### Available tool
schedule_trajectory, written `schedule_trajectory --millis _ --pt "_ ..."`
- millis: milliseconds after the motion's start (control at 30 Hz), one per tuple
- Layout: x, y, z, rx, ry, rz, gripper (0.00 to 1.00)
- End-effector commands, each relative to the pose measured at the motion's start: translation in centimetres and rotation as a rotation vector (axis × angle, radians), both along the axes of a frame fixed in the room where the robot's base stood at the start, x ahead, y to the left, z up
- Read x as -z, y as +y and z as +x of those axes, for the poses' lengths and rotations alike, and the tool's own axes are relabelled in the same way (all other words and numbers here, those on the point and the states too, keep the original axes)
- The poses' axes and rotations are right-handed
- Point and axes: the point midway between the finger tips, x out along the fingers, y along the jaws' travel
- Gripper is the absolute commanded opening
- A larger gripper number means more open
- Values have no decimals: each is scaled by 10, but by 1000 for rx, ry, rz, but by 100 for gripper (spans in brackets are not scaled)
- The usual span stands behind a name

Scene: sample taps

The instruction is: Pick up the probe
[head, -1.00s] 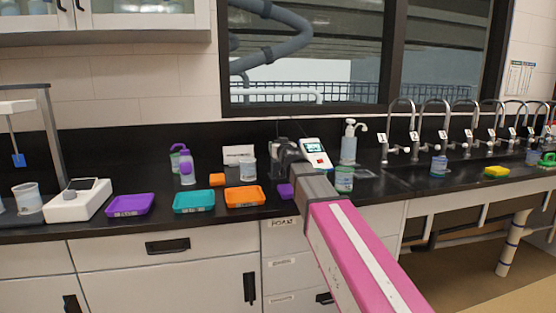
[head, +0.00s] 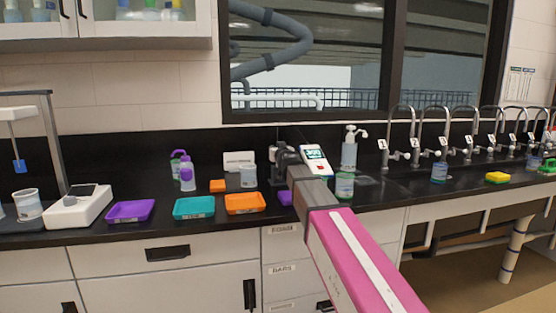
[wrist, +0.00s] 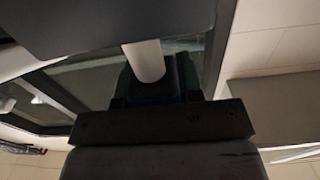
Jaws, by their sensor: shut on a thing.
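The probe (wrist: 147,60) appears in the wrist view as a smooth white rod between the dark jaws. Its lower end disappears into the jaws. My gripper (wrist: 152,90) is shut on it. In the head view my gripper (head: 284,155) is at the back of the counter, just left of the white meter (head: 316,163) with a lit display. My own arm and hand hide the probe in that view.
An orange tray (head: 245,204), teal tray (head: 194,208) and purple tray (head: 130,211) line the front of the black counter. A pump bottle (head: 349,151) and a labelled jar (head: 344,185) stand right of my arm. Several taps (head: 418,150) stand farther right.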

Motion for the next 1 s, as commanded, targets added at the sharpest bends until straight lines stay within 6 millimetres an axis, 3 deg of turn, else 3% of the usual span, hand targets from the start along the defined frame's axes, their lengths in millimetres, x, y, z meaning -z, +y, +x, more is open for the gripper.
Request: schedule_trajectory --millis 167,500,700,1000 --pt "-13 0 1 0 -2 1 13" --pt "-70 0 1 0 -3 1 13" --pt "-92 0 1 0 -2 1 13" --pt "-95 14 2 -58 1 2 13"
